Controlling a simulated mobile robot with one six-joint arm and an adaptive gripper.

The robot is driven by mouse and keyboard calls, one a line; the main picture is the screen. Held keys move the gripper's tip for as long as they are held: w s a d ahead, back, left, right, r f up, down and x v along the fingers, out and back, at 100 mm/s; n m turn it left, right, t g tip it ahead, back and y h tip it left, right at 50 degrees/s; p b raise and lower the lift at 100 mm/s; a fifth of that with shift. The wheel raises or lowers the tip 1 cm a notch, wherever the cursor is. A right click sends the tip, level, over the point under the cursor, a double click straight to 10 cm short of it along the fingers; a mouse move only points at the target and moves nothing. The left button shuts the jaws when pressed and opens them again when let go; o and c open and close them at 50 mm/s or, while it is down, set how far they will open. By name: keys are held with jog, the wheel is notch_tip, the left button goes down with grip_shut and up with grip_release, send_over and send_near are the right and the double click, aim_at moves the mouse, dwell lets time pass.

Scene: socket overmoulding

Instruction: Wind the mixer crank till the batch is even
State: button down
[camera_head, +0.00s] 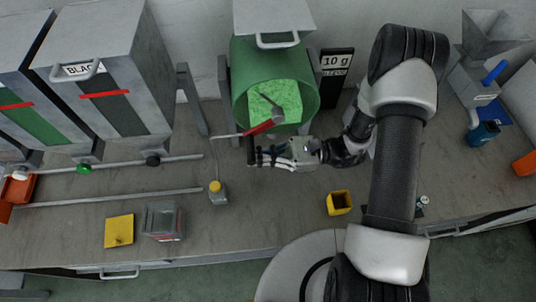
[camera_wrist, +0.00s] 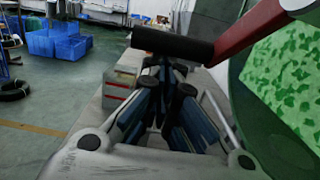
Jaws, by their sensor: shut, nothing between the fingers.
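The mixer is a green drum (camera_head: 241,82) with a mottled light and dark green batch (camera_head: 285,95) inside; the patches also show in the wrist view (camera_wrist: 285,80). Its crank has a red arm (camera_head: 259,128) and a black handle (camera_head: 250,150). In the wrist view the red arm (camera_wrist: 250,28) runs from the upper right to the black handle (camera_wrist: 172,43), just beyond my fingertips. My gripper (camera_head: 262,157) is beside the handle, its fingers (camera_wrist: 168,75) shut and empty. Whether they touch the handle, I cannot tell.
A display reading 10 g (camera_head: 336,62) stands right of the drum. A yellow-capped bottle (camera_head: 218,194), a clear box (camera_head: 163,223), a yellow square piece (camera_head: 119,230) and a yellow open box (camera_head: 340,203) stand on the bench. Grey hoppers (camera_head: 110,60) fill the left.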

aim_at(248, 154)
jog(key=shift+s+a+r+p, duration=0.2)
jog(key=shift+a+r+p, duration=0.3)
jog(key=shift+a+r, duration=0.6)
jog(key=shift+a+r+y, duration=0.35)
jog(key=shift+a+r, duration=0.15)
jog(key=shift+r, duration=0.35)
jog(key=shift+a+r+y, duration=0.35)
jog(key=shift+a+r, duration=0.15)
jog(key=shift+r, duration=0.3)
jog(key=d+f+b, duration=0.3)
jog(key=f, duration=1)
jog(key=shift+w+d+f+g, duration=0.15)
jog(key=shift+d+f+g, duration=0.05)
jog(key=shift+f+g, duration=0.1)
